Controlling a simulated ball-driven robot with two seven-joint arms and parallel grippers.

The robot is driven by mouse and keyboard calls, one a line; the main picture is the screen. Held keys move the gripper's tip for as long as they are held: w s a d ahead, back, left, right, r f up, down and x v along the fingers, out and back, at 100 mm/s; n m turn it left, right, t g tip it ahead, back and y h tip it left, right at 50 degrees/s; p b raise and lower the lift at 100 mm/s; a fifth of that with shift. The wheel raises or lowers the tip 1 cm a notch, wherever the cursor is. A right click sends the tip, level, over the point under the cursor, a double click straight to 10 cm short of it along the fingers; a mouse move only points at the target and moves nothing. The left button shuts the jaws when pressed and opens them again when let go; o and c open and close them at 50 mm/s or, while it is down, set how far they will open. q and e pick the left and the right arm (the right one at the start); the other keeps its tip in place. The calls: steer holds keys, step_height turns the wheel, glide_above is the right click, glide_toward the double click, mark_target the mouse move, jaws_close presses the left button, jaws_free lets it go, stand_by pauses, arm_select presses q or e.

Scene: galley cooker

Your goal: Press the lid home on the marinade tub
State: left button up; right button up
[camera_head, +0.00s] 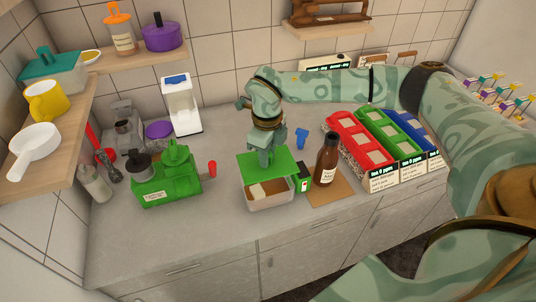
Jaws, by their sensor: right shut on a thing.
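The marinade tub (270,204) is a pale, see-through box on the counter near its front edge, with brown contents and a pale block showing inside. The green lid (280,163) is above the tub, over its back part. The front of the tub's opening shows below the lid's near edge, so the lid does not look seated. My right gripper (264,156) comes down from above and is shut on the lid's top, at about its middle. Its fingertips are partly hidden by the hand. My left gripper is not in view.
A green machine (168,184) stands to the left. Red, green and blue-topped boxes (398,150) fill the right counter.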

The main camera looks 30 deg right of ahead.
steer(key=shift+f+b, duration=0.3)
steer(key=shift+f, duration=0.1)
steer(key=shift+s+a+f+b, duration=0.1)
steer(key=shift+s+f+b, duration=0.05)
steer(key=shift+f+b, duration=0.2)
step_height(320, 180, down, 3)
steer(key=b, duration=0.2)
steer(key=shift+a+r+b, duration=0.1)
steer(key=shift+r+b, duration=0.05)
steer(key=shift+b, duration=0.25)
steer(key=shift+f, duration=0.35)
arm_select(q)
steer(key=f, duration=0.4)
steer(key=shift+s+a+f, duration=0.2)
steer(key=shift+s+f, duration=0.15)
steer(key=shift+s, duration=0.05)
arm_select(e)
steer(key=shift+f, duration=0.45)
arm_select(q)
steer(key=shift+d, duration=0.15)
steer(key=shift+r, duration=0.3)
arm_select(e)
steer(key=shift+r, duration=0.1)
arm_select(q)
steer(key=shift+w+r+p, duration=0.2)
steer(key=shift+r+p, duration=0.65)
steer(key=shift+p, duration=0.15)
arm_select(e)
steer(key=shift+f, duration=0.2)
